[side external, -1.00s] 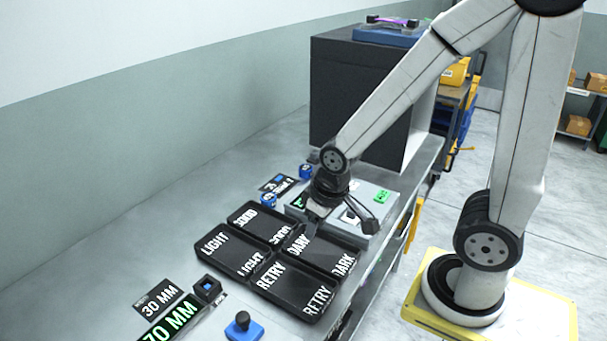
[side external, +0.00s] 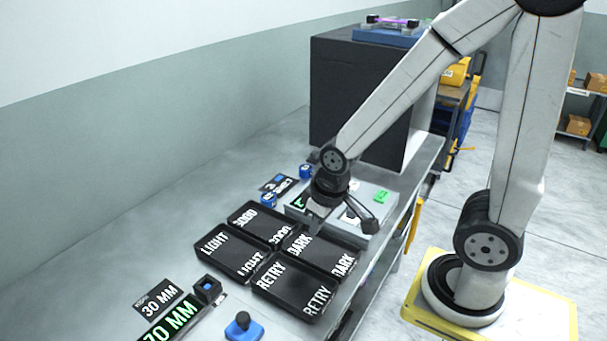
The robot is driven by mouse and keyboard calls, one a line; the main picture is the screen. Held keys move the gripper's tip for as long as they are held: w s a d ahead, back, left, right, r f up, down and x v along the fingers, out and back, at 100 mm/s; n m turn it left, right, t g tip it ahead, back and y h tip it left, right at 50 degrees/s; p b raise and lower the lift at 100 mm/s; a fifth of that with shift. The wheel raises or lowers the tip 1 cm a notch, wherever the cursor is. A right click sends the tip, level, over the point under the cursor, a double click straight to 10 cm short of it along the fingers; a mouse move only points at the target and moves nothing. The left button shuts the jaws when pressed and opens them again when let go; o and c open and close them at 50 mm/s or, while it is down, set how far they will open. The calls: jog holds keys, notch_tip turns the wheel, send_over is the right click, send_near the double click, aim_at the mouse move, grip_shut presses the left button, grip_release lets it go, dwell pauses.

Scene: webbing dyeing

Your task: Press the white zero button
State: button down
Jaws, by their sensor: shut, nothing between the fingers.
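My gripper (side external: 317,222) is shut and empty, pointing down over the front left part of a grey device (side external: 378,187) with a small green-lit display (side external: 299,201). A white patch (side external: 351,217) shows on the device beside my gripper; it may be the white zero button or its label, but it is too small and partly covered to tell. A green button or label (side external: 382,196) is on the device's right part. My gripper and wrist hide part of the device's top. I cannot tell whether the fingertips touch it.
Black trays marked GOOD (side external: 246,219), LIGHT (side external: 229,252), DARK (side external: 321,251) and RETRY (side external: 284,290) lie close in front of the device. Small blue items (side external: 268,200) stand to its left. A large dark box (side external: 352,100) stands behind. The table's left side is clear.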

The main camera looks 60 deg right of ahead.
dwell(0.8)
jog(key=n+t+h, duration=0.3)
jog(key=n+t, duration=0.2)
jog(key=t, duration=0.1)
send_over(356, 186)
jog(key=shift+r, duration=0.45)
jog(key=shift+f, duration=0.15)
jog(key=shift+f, duration=4.25)
jog(key=shift+f, duration=0.1)
jog(key=shift+f, duration=0.3)
